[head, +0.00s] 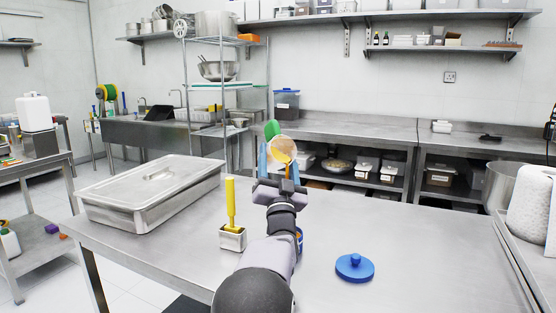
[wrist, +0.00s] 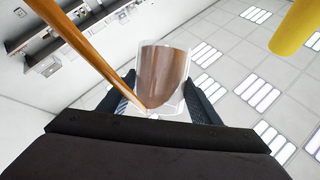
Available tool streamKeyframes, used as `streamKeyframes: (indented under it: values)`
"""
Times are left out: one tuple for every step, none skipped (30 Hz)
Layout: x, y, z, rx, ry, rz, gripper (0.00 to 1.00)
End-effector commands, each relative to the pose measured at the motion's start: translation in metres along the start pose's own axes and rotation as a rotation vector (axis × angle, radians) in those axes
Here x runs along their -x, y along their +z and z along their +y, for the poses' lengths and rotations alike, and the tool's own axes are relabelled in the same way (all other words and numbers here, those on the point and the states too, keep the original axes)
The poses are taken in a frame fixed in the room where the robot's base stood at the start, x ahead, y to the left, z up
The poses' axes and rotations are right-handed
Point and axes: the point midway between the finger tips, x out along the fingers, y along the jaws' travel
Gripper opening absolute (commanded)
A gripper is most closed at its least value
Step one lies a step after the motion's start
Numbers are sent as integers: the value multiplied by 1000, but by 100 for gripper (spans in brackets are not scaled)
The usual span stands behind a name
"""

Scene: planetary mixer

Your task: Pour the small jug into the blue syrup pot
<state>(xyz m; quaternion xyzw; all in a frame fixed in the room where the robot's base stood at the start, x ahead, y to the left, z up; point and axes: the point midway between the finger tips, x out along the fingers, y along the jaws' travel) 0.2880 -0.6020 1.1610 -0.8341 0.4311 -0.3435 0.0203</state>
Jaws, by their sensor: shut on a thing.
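My gripper (head: 280,156) is shut on the small jug (head: 282,147), holding it above the table. In the wrist view the jug (wrist: 163,78) is clear, tilted, with brown liquid inside, between the two fingers (wrist: 165,95). An amber-brown stream (wrist: 85,50) runs from its lip; it shows as orange in the head view (head: 288,166). A blue piece, probably the syrup pot (head: 300,239), shows at the right edge of my arm, which hides most of it. Where the stream lands is hidden. A blue knobbed lid (head: 355,267) lies on the table.
A yellow-handled tool (head: 231,203) stands upright in a small metal holder (head: 232,239) left of my arm. Its yellow handle appears in the wrist view (wrist: 297,25). A large lidded steel pan (head: 150,190) sits at left. The steel table (head: 420,250) is clear at right.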

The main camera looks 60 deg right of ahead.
Motion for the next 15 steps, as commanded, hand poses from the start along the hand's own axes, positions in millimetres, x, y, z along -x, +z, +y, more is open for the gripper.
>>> streamKeyframes:
  values:
    - [-2, -4, -2, 3, -1, -3, 25]
    - [-3, -5, -2, 6, 0, -11, 25]
    - [-4, -7, -3, 12, 2, -24, 25]
    - [-5, -8, -3, 16, 5, -38, 25]
    - [-6, -10, -4, 23, 7, -53, 25]
    - [-7, -12, -5, 33, 11, -77, 25]
    - [-8, -13, -5, 40, 15, -97, 25]
    - [-8, -13, -5, 48, 18, -117, 25]
    - [-9, -14, -5, 56, 22, -140, 25]
    - [-9, -14, -6, 63, 23, -158, 25]
    - [-10, -14, -6, 70, 27, -177, 25]
    - [-10, -15, -6, 79, 30, -200, 25]
    - [-10, -15, -6, 86, 33, -218, 25]
    - [-10, -14, -6, 91, 35, -233, 25]
    - [-10, -14, -6, 98, 38, -252, 25]
